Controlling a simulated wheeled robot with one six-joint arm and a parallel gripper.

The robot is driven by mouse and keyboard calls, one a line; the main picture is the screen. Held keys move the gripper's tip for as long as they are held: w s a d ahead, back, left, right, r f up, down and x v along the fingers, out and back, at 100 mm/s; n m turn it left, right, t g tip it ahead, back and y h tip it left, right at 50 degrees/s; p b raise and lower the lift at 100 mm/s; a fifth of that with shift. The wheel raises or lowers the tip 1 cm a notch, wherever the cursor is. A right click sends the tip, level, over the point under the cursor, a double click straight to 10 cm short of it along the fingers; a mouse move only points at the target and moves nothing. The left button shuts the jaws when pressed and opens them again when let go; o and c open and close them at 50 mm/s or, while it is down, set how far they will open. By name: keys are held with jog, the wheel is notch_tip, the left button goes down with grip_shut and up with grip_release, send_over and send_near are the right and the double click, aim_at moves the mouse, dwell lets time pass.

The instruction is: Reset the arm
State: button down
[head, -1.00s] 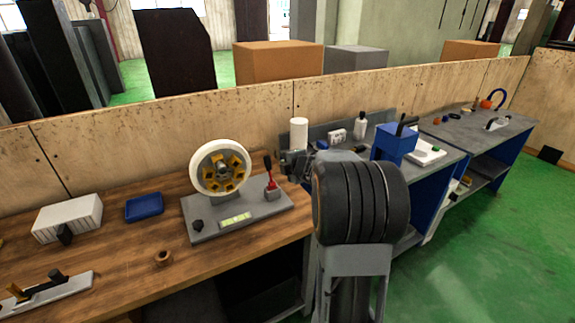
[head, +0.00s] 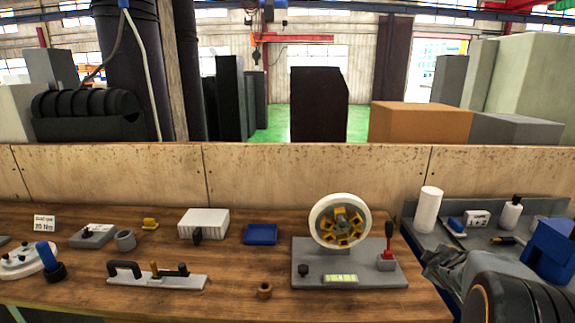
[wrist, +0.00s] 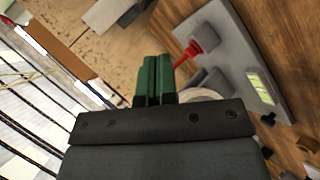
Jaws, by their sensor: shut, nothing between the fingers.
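My arm shows at the lower right of the head view, with its dark rounded link in front of the bench's right end. My gripper shows in the wrist view (wrist: 154,80), its two green fingers together with nothing between them. Beyond the fingers in the wrist view is the grey fixture plate (wrist: 232,50) with a red-handled lever (wrist: 190,52). In the head view the gripper's fingertips cannot be made out.
The wooden bench (head: 225,285) carries a grey fixture with a white-rimmed wheel (head: 320,225), a blue tray (head: 260,234), a white ribbed box (head: 203,222) and a straight-edged tool (head: 155,280). A white cylinder (head: 427,210) and a blue holder (head: 552,250) stand right.

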jog(key=s+a+r+m+g+y, duration=0.1)
jog(key=s+a+m, duration=0.3)
jog(key=s+a, duration=0.6)
jog(key=s+a+r+m+g+y, duration=0.1)
jog(key=s+a+m+g+y, duration=0.2)
jog(key=s+a, duration=0.7)
jog(key=a+m+y, duration=0.1)
jog(key=a, duration=0.5)
jog(key=shift+r+g, duration=0.3)
jog(key=shift+g, duration=0.1)
jog(key=shift+s, duration=0.1)
